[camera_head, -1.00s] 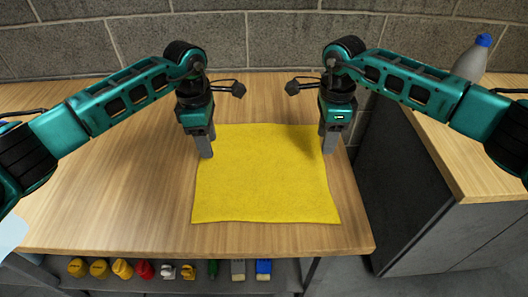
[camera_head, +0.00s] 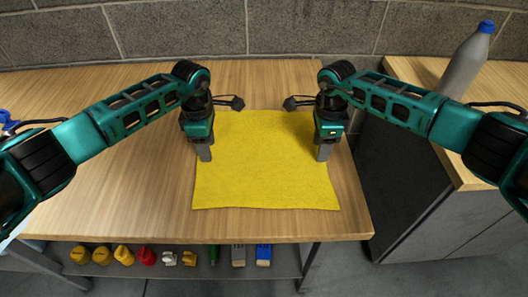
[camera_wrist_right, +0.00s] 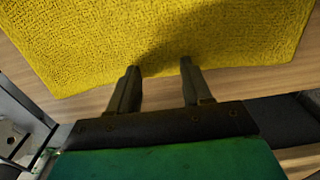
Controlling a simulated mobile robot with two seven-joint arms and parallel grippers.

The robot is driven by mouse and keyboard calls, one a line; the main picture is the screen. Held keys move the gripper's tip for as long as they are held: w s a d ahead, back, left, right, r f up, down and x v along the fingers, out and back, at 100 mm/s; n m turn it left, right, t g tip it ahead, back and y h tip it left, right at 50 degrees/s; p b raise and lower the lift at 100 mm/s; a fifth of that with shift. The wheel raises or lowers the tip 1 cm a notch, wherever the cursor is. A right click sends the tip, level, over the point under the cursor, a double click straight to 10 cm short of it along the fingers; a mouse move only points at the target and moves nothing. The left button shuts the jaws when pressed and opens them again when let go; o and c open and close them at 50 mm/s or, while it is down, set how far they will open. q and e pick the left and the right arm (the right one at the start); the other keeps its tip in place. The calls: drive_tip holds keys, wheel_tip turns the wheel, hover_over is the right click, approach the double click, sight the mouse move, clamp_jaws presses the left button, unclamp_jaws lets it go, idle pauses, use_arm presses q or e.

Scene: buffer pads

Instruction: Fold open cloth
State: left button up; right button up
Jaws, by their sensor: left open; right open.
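A yellow cloth (camera_head: 264,170) lies flat and spread out on the wooden table (camera_head: 120,190). My left gripper (camera_head: 205,157) points down at the cloth's left edge, above its middle. My right gripper (camera_head: 322,157) points down at the cloth's right edge, at about the same height in the picture. In the right wrist view, the right gripper's fingers (camera_wrist_right: 158,75) are apart with nothing between them, and the cloth (camera_wrist_right: 170,30) lies beyond the tips. Whether the fingertips touch the cloth cannot be told. Both grippers are open and hold nothing.
A grey bottle with a blue cap (camera_head: 466,62) stands on the cabinet (camera_head: 420,68) at right, across a gap. A shelf (camera_head: 190,281) under the table's front edge holds several small coloured items. A block wall (camera_head: 300,28) stands behind.

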use_arm(q)
drive_tip(key=shift+f, duration=0.1)
use_arm(e)
drive_tip(key=shift+f, duration=0.15)
use_arm(q)
drive_tip(key=shift+f, duration=0.1)
drive_tip(key=shift+s, duration=0.1)
clamp_jaws()
use_arm(e)
drive_tip(key=shift+s+f, duration=0.1)
clamp_jaws()
idle(0.6)
